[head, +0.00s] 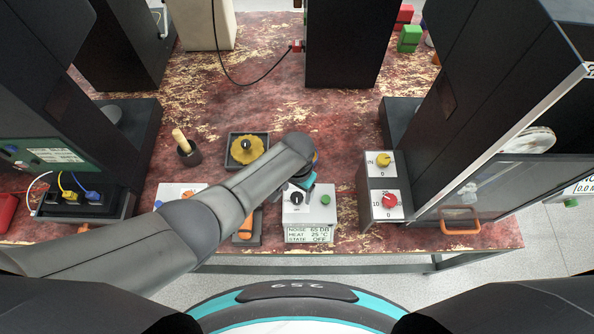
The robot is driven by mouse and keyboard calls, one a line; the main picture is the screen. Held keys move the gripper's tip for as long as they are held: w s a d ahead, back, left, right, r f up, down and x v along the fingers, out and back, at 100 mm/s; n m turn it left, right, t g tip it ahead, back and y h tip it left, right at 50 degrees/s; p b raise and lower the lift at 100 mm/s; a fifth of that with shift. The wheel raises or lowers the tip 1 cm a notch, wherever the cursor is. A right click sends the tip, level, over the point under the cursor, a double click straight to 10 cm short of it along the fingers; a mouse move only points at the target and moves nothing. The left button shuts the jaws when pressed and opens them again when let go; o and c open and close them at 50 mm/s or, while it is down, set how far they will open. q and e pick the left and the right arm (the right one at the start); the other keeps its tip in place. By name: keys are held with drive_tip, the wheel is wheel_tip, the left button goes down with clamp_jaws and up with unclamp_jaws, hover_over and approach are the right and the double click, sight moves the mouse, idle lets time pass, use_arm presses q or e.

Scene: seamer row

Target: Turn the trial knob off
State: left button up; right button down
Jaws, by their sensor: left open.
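A white control box (319,209) near the table's front edge carries a black knob (296,199) and a green button (326,200). The display (308,234) below it reads NOISE 65 DB, HEAT 25 °C, STATE OFF. No label naming a trial knob is legible. My left gripper (298,187) is open at the black knob, pointing down from above. The wrist hides part of the box, and I cannot tell whether the fingers touch the knob. My right gripper is not in view.
Right of the box, a grey unit (363,200) carries a yellow knob (384,159) and a red knob (389,200). A dark tray (232,160) holds a yellow piece. A tall dark machine (345,50) stands behind. My left arm covers the front left table.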

sight(297, 197)
use_arm(q)
wheel_tip(297, 197, up, 13)
drive_tip(key=p, duration=0.3)
drive_tip(key=shift+p, duration=0.3)
idle(0.3)
